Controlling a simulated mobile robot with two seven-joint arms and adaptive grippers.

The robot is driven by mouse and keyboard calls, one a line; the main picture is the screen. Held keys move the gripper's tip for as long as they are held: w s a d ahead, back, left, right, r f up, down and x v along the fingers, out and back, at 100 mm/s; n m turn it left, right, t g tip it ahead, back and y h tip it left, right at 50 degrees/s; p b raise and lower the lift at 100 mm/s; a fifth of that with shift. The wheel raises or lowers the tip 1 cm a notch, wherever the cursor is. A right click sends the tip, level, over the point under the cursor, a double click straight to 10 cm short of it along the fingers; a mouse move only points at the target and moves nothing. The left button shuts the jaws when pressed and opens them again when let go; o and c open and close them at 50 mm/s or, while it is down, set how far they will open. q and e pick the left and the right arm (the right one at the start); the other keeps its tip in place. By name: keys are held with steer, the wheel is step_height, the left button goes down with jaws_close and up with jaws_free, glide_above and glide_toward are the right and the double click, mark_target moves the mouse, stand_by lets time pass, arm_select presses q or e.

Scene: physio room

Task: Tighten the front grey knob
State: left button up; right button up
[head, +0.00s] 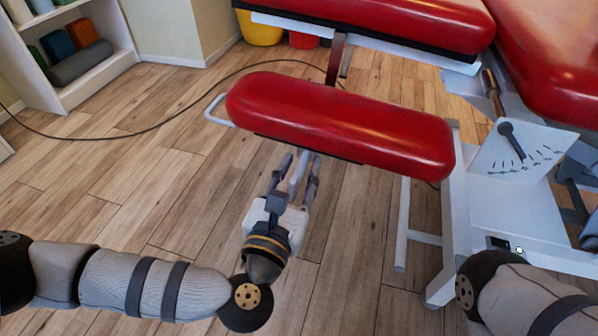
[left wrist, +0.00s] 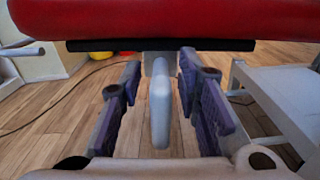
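A light grey elongated knob (head: 297,171) sticks out from under the front edge of the red padded section (head: 340,120) of the treatment table. In the left wrist view the knob (left wrist: 160,105) points towards the camera, between the two fingers. My left gripper (head: 299,162) is open, with one finger on each side of the knob. Gaps show between the fingers and the knob. The fingertips reach close under the pad, and the knob's far end is hidden there. My right gripper is out of view; only part of my right arm (head: 530,300) shows at the lower right.
A white table frame (head: 455,220) stands to the right of my left gripper. A dark lever (head: 511,139) sits on a white scale plate. A white rail (head: 213,108) is at the pad's left end. A cable (head: 130,136) crosses the open wooden floor; shelves stand far left.

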arm_select(q)
jaws_close()
